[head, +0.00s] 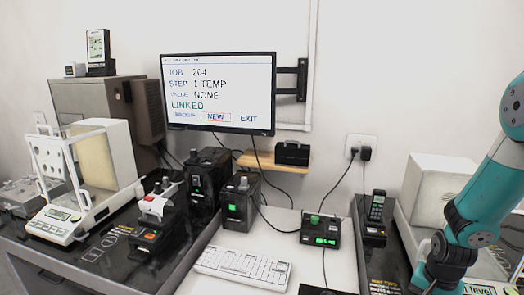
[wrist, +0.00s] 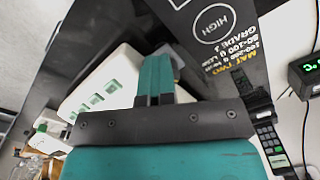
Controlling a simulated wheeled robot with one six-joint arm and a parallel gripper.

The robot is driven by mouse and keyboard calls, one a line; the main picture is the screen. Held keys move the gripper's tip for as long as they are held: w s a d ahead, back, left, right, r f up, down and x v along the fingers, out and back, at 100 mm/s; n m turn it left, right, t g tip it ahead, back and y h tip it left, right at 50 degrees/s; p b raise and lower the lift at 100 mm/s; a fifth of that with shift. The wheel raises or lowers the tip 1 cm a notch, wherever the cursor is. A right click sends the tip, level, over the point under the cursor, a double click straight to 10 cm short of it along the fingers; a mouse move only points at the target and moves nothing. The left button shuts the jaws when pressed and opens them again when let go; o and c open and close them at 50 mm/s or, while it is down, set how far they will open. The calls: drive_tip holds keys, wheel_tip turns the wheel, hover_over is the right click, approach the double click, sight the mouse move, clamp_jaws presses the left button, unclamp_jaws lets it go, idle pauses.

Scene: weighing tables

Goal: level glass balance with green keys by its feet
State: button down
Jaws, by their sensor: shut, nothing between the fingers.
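A white device with several green keys (wrist: 92,102) shows in the wrist view, left of my gripper. My gripper (wrist: 157,62) is shut and empty, with its teal fingers together, and looks apart from the keys. In the head view a white balance housing (head: 436,185) stands at the right, its front partly hidden by my arm. The feet and any level bubble cannot be made out. My gripper is outside the head view.
The right table's dark mat (wrist: 225,65) has printed text. A handset (head: 376,208) and a box with a green readout (head: 322,231) stand left of the right balance. A keyboard (head: 242,266) lies on the middle table. The wall screen (head: 218,95) reads STEP 1 TEMP, LINKED.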

drive_tip(key=shift+s+d+f+g, duration=0.15)
drive_tip(key=shift+s+f, duration=0.2)
drive_tip(key=shift+s, duration=0.2)
drive_tip(key=shift+s+a+f+g, duration=0.15)
drive_tip(key=shift+s+f, duration=0.15)
drive_tip(key=shift+s, duration=0.2)
wheel_tip(320, 180, up, 6)
drive_tip(key=p, duration=0.5)
drive_tip(key=shift+w+r, duration=0.15)
drive_tip(key=shift+w, duration=0.2)
drive_tip(key=shift+d+p, duration=0.1)
drive_tip(key=shift+p, duration=0.2)
